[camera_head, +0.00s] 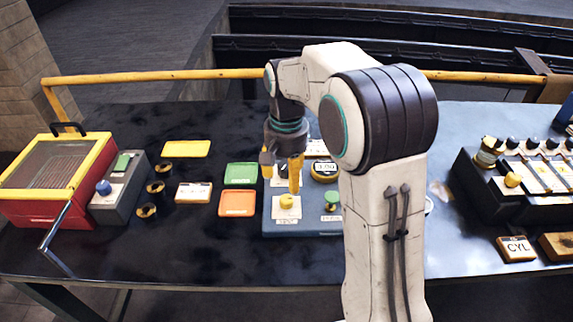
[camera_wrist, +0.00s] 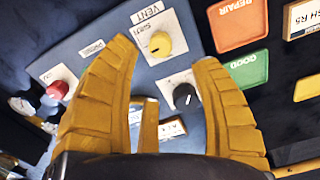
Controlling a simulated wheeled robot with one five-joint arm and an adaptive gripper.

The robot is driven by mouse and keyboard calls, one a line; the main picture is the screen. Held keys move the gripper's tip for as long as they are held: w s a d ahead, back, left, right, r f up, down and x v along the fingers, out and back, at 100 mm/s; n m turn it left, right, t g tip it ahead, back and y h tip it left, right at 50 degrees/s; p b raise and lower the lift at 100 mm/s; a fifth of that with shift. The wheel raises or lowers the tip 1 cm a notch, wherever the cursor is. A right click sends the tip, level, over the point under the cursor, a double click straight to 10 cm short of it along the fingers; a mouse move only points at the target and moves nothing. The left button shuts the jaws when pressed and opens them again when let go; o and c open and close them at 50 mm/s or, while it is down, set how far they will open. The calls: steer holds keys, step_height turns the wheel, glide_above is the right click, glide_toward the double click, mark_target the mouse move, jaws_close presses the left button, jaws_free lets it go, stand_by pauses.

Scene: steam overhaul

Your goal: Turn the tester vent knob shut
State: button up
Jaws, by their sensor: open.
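The yellow vent knob (camera_head: 286,201) sits on a white plate on the blue-grey tester panel (camera_head: 268,226), near its front edge. In the wrist view the vent knob (camera_wrist: 159,44) stands beside the VENT label (camera_wrist: 149,17) and shows between my open fingertips. My gripper (camera_head: 281,176) has yellow fingers pointing down over the panel, just behind the knob in the head view. Nothing shows between the fingers in their grip; the gap to the knob is hard to judge. My gripper (camera_wrist: 165,60) also shows in the wrist view.
A black knob (camera_wrist: 184,95) and a red knob (camera_wrist: 57,90) are on the panel near my fingers. A green knob (camera_head: 332,199) is right of the vent knob. Orange (camera_head: 237,203) and green (camera_head: 240,173) trays lie left. My arm hides the panel's right side.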

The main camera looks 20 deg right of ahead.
steer(key=shift+r, duration=1.4)
